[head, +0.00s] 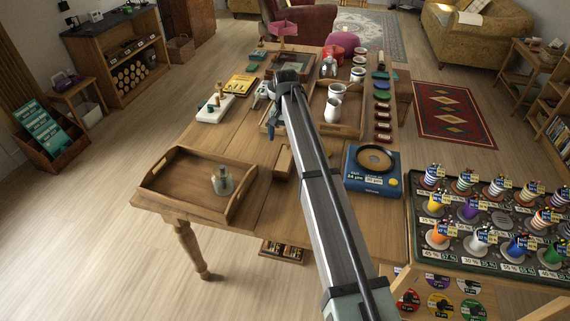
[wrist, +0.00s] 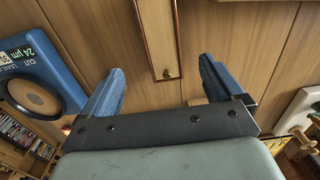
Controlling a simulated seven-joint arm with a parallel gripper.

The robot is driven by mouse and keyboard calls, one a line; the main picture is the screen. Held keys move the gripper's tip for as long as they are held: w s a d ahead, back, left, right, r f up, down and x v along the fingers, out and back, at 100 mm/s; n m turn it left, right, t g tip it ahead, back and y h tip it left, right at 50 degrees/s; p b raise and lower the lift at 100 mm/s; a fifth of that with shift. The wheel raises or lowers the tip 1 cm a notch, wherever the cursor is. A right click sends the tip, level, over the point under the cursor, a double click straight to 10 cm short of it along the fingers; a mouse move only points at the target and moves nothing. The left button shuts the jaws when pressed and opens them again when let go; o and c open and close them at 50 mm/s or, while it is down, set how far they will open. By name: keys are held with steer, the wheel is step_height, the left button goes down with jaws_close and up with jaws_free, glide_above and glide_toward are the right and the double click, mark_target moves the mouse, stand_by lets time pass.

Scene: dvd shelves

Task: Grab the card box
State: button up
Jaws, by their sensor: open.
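A small, narrow wooden box (head: 283,162), which looks like the card box, lies on the table just left of my arm. In the head view my gripper (head: 270,122) is beyond the box, partly hidden by my arm.
A white board with wooden pieces (head: 208,111) and a wooden tray with white jugs (head: 350,128) lie farther back. Bare tabletop surrounds the box.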

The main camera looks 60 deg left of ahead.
mark_target(284, 159)
step_height(284, 159, down, 7)
steer(key=shift+r, duration=0.2)
steer(key=shift+s+d+f, duration=0.1)
steer(key=shift+s+f, duration=0.05)
steer(key=shift+f, duration=0.7)
steer(key=shift+s+d+f, duration=0.1)
steer(key=shift+s+f, duration=0.05)
steer(key=shift+f, duration=0.7)
steer(key=shift+s+d+f, duration=0.1)
steer(key=shift+s+f, duration=0.05)
steer(key=shift+f, duration=0.7)
steer(key=c, duration=1.3)
steer(key=shift+o, duration=0.2)
